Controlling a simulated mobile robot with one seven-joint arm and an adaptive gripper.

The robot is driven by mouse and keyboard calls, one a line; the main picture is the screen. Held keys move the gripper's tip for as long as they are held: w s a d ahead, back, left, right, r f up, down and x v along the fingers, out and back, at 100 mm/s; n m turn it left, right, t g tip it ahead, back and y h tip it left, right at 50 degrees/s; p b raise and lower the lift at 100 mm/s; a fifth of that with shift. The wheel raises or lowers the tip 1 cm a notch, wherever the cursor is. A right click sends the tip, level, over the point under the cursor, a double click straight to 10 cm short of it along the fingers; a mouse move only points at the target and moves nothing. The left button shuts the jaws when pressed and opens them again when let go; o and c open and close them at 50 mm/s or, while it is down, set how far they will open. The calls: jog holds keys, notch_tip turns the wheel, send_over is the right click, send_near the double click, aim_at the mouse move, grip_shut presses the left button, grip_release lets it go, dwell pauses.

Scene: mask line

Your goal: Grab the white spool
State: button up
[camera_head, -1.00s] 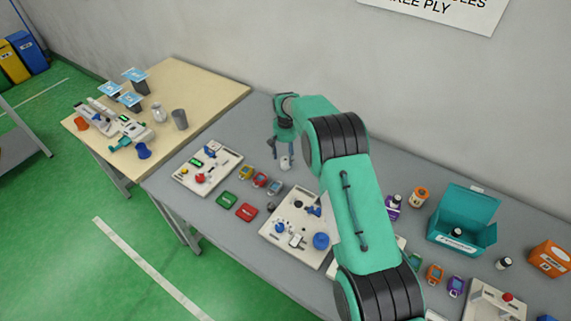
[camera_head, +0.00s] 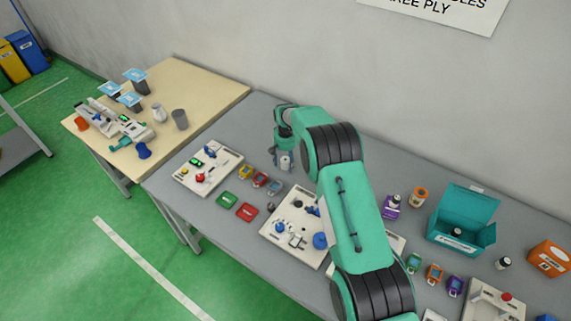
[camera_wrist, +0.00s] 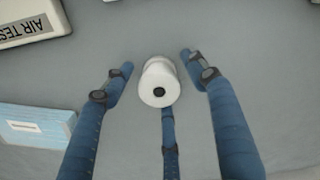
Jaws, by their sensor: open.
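The white spool (camera_wrist: 159,84) stands upright on the grey table, with a dark hole in its top. It shows in the middle of the wrist view. My gripper (camera_wrist: 157,61) is open around it, with one blue finger to its left, one to its right and a third below it in the picture. Gaps show at the left and right fingers; the third finger's tip is close to the spool's lower edge, and contact cannot be told. In the head view the spool (camera_head: 285,163) is small and partly hidden by my gripper (camera_head: 283,150).
In the wrist view, an AIR TEST panel (camera_wrist: 30,22) lies upper left and a light blue box (camera_wrist: 36,123) lower left. In the head view, small coloured meters (camera_head: 260,180) and a white board (camera_head: 285,228) lie nearby. The wall is behind.

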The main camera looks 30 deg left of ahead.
aim_at(285, 159)
jog(key=c, duration=1.3)
jog(key=shift+r, duration=0.15)
jog(key=shift+r, duration=1.65)
jog(key=s+d, duration=0.3)
jog(key=s+d+r, duration=0.1)
jog(key=s+d, duration=0.3)
jog(key=s+d+b, duration=0.1)
jog(key=s+d, duration=0.3)
jog(key=shift+s+d+r, duration=0.1)
jog(key=shift+s+r, duration=0.1)
